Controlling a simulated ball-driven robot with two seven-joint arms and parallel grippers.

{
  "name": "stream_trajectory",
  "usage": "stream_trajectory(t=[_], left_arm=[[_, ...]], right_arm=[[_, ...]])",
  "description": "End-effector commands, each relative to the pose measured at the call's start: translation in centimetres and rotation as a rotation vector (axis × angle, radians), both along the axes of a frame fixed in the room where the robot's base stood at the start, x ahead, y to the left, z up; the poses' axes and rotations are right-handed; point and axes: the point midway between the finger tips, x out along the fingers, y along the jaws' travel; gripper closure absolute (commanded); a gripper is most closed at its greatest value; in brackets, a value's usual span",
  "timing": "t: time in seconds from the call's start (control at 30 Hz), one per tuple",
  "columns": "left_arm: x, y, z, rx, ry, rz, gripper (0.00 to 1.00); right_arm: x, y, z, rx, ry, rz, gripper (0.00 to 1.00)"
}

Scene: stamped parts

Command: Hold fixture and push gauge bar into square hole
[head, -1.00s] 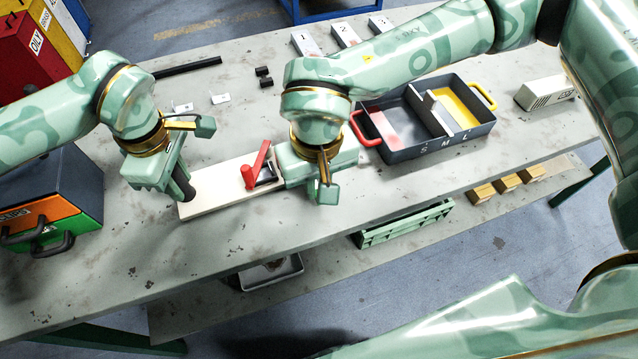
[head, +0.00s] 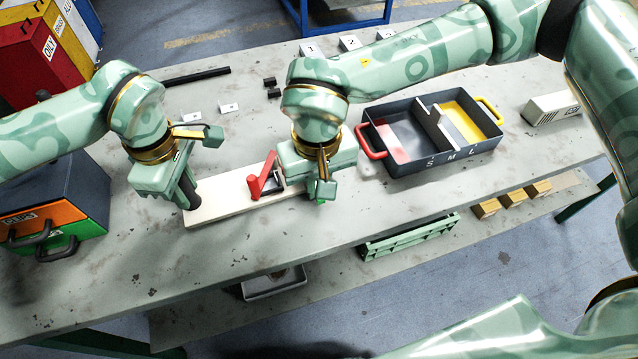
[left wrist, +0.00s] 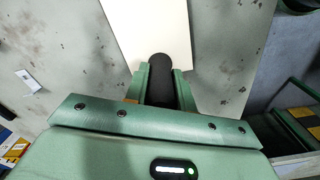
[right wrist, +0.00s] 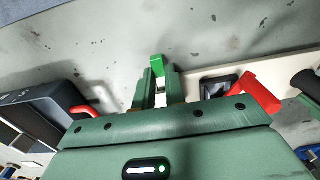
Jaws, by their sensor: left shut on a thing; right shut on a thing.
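The fixture (head: 225,205) is a long cream-white board lying on the bench, with a red lever (head: 264,177) and a dark squarish part (head: 272,184) beside it. I cannot tell whether that dark part is the square hole. My left gripper (head: 188,192) is shut on the fixture's black handle (left wrist: 160,78) at its left end. My right gripper (head: 321,188) is shut on a small bar, apparently the gauge bar, whose green end (right wrist: 158,66) shows beyond the fingers. It is at the fixture's right end, beside the dark part. The fingers hide most of the bar.
A dark divided tray (head: 440,160) with a red and a yellow handle stands right of my right gripper. A white vented box (head: 550,108) is farther right. Small white cards (head: 229,108) and black blocks (head: 272,90) lie behind. The bench front is clear.

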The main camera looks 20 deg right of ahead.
Motion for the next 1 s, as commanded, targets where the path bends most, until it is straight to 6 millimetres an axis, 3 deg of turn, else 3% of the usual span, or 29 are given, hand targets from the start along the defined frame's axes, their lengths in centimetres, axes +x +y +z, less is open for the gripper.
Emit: stream_trajectory(t=[0.17,0.2,0.27,0.53,0.67,1.0], left_arm=[[0.0,0.0,-0.1,0.001,0.002,0.000,1.00],[0.0,0.0,-0.1,0.001,0.002,0.000,1.00],[0.0,0.0,-0.1,0.001,0.002,0.000,1.00],[0.0,0.0,-0.1,0.001,0.002,0.000,1.00],[0.0,0.0,-0.1,0.001,0.002,0.000,1.00],[0.0,0.0,-0.1,0.001,0.002,0.000,1.00]], right_arm=[[0.4,0.0,0.0,0.001,-0.001,0.000,1.00],[0.4,0.0,0.0,0.001,0.000,0.001,0.80],[0.4,0.0,0.0,0.001,0.000,0.001,0.63],[0.4,0.0,0.0,0.000,0.000,0.001,0.62],[0.5,0.0,1.0,0.001,-0.003,0.001,0.62],[0.5,0.0,8.5,0.001,-0.005,0.001,0.62]])
